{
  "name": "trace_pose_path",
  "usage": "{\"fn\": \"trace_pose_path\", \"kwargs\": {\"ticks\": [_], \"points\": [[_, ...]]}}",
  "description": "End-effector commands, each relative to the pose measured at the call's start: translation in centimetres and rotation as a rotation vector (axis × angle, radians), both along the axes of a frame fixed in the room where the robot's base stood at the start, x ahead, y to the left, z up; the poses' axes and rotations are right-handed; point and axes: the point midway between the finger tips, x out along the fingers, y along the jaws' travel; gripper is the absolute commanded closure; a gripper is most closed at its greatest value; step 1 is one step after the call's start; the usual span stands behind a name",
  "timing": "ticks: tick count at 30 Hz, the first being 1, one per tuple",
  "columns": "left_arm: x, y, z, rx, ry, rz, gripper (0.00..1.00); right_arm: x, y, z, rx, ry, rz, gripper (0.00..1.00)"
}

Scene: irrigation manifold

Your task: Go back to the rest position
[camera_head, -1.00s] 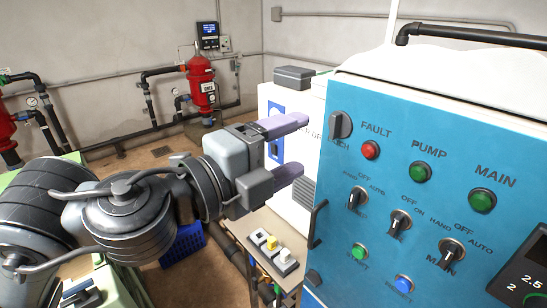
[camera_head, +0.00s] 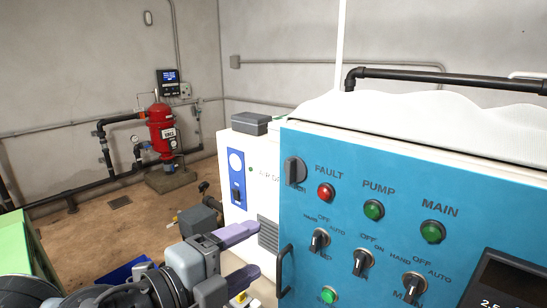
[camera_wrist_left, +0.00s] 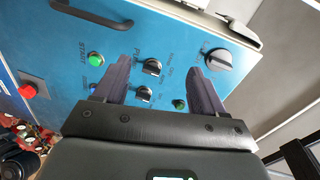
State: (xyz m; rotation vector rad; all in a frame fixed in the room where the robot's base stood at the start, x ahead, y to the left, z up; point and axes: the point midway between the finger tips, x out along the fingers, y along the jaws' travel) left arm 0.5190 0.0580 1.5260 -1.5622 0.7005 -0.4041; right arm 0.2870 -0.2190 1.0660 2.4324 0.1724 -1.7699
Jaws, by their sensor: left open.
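My left gripper (camera_head: 243,257) is open and empty at the lower middle of the head view, left of the blue control panel (camera_head: 390,170). Its two purple-grey fingers point right. In the left wrist view the open fingers (camera_wrist_left: 165,85) stand apart in front of the panel (camera_wrist_left: 110,30), with nothing between them but panel controls behind. No contact with the panel shows. My right gripper is in neither view.
The panel carries a door handle (camera_head: 284,270), a red FAULT lamp (camera_head: 326,192), green lamps and several rotary switches. A white cabinet (camera_head: 237,170) stands behind the gripper. A red filter tank (camera_head: 161,130) stands by the back wall. Open floor (camera_head: 110,225) lies left.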

Motion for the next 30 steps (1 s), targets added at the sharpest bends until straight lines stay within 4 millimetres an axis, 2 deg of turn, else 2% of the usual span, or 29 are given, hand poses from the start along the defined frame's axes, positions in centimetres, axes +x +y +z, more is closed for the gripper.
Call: {"fn": "trace_pose_path", "kwargs": {"ticks": [1,6,12,16,20,23,30], "points": [[0.1,-0.6,-3.3,-0.011,0.072,-0.013,0.30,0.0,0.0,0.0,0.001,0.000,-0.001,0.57],[-1.4,-2.5,-12.7,-0.091,0.296,-0.054,0.30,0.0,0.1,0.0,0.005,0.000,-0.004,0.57],[-4.3,-4.0,-20.9,-0.265,0.527,-0.027,0.30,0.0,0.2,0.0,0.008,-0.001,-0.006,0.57],[-6.1,-4.1,-25.3,-0.392,0.664,0.052,0.30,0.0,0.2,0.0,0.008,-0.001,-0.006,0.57],[-7.9,-3.1,-29.7,-0.516,0.794,0.183,0.30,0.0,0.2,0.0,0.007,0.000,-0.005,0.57],[-9.5,-1.5,-33.1,-0.599,0.893,0.321,0.30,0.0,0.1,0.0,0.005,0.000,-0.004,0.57],[-13.8,3.7,-40.1,-0.721,1.082,0.689,0.30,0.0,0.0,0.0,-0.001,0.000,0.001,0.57]]}}
